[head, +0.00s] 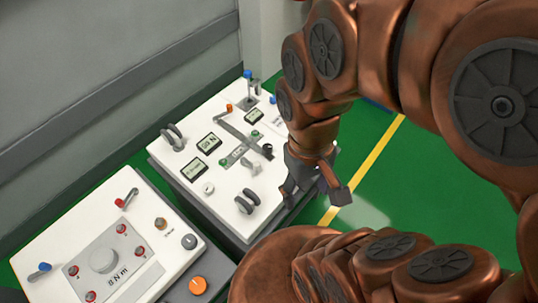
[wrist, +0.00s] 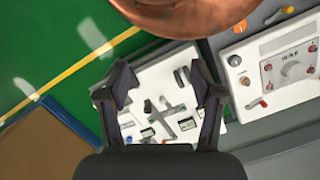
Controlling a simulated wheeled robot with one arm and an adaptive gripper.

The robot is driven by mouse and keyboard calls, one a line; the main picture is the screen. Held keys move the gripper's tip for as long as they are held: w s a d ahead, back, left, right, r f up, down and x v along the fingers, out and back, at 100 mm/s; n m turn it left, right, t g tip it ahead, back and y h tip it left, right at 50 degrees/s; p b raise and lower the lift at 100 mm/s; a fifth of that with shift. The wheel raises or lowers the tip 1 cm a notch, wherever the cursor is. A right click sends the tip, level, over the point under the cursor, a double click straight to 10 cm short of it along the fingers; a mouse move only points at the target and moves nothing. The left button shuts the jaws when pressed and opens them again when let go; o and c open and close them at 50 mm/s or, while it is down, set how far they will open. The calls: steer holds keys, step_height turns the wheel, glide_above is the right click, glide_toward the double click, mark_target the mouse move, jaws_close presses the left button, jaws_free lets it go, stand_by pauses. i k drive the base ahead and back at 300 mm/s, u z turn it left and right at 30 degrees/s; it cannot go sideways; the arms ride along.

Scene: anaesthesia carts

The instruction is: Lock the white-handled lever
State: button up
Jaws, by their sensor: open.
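A small lever with a pale, whitish handle (head: 252,166) stands on the white top panel (head: 222,212) of the farther cart, near that panel's right side. It looks like the white-handled lever, but its exact position is too small to read. My gripper (head: 314,190) is open and empty, above and just right of the panel's right edge, apart from the lever. The gripper also shows in the wrist view (wrist: 160,94).
The panel also carries two dark grab handles (head: 172,136), small displays (head: 209,144), a blue-topped lever (head: 248,76) and an orange-topped one (head: 229,108). A nearer cart (head: 150,232) has a dial, a red lever (head: 127,198) and a blue lever (head: 39,269). Green floor (head: 400,175) lies open right.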

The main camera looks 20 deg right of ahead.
mark_target(257, 166)
steer(key=u, duration=1.65)
steer(key=k, duration=0.85)
steer(key=z, duration=0.6)
steer(key=i, duration=0.5)
